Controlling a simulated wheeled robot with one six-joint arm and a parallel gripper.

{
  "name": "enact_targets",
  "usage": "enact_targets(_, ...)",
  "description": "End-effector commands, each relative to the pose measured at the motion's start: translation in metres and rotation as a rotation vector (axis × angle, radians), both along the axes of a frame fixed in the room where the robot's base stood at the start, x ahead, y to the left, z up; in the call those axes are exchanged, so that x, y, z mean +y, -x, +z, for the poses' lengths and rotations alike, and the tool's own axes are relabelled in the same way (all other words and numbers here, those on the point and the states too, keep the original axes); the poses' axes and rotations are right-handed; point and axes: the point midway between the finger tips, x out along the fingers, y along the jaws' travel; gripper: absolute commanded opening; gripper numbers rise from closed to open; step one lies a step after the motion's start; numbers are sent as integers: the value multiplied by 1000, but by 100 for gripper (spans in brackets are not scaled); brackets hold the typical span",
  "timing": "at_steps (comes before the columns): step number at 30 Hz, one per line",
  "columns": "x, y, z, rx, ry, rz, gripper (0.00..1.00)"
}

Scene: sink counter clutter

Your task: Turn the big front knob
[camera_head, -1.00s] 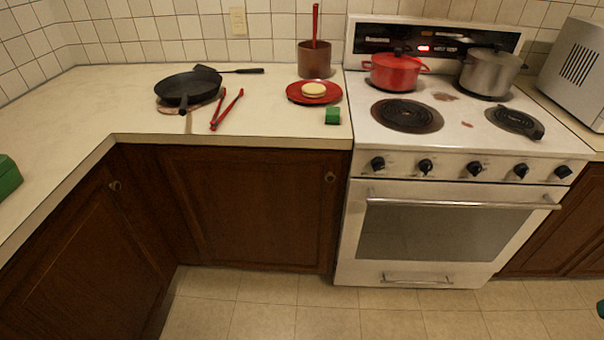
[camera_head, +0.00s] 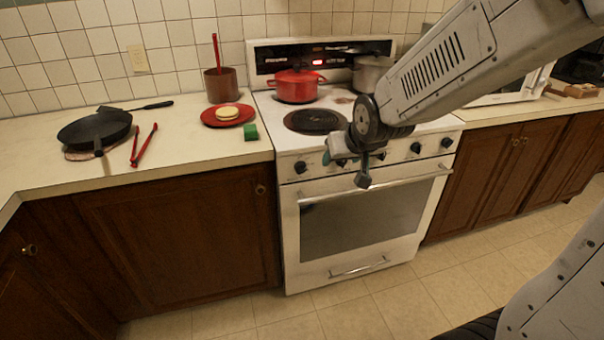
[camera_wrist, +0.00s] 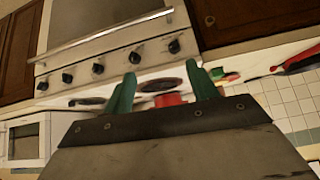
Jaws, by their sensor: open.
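The white stove's front panel carries a row of several dark knobs. In the head view the leftmost knob (camera_head: 300,167) is clear, and two knobs at the right (camera_head: 416,148) also show. The middle of the row is partly hidden by my gripper (camera_head: 361,172). In the wrist view the row shows tilted, with a knob (camera_wrist: 174,46) at its right end and one (camera_wrist: 134,57) beside it. The knobs look alike in size, so I cannot tell which is the big one. My gripper is open, its green fingers (camera_wrist: 163,80) apart and empty, in front of the stove.
A red pot (camera_head: 296,86) and a grey pot (camera_head: 370,74) stand at the stove's back. The oven handle (camera_head: 375,187) juts out below the knobs. The counter left holds a pan (camera_head: 93,130), red tongs (camera_head: 144,144) and a red plate (camera_head: 212,119). The floor before the stove is clear.

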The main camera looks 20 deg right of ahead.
Motion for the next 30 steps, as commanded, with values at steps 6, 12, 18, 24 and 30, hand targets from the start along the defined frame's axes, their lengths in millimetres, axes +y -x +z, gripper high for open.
enact_targets(6, 7, -86, -57, -246, -33, 1, 58)
enact_targets(12, 13, -133, -110, -485, -78, 3, 58)
enact_targets(18, 19, -145, -157, -701, -129, 8, 58)
enact_targets(24, 21, -139, -181, -836, -164, 10, 58)
enact_targets(30, 22, -143, -186, -879, -174, 11, 58)
